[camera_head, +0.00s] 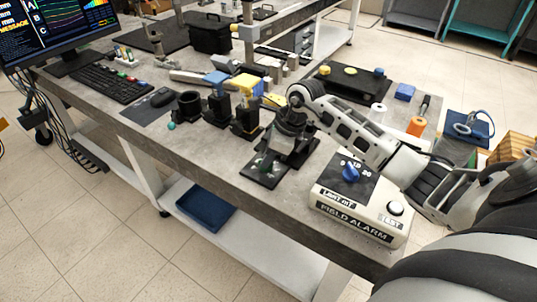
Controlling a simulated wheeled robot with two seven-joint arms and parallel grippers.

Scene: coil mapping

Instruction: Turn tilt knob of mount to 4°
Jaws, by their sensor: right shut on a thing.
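A dark mount (267,172) stands on a flat base plate near the front edge of the grey table, left of the field alarm box. My right arm reaches in from the right. My right gripper (288,122) points down at the top of the mount and is shut on a part there. The gripper and wrist cover that part, so the tilt knob and any degree marks cannot be read. My left gripper is not in view.
The field alarm box (362,205) with a blue knob stands close to the right of the mount, under my forearm. Dark posts with blue (218,108) and yellow (246,118) tops stand to the left. An orange spool (416,126) is farther right.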

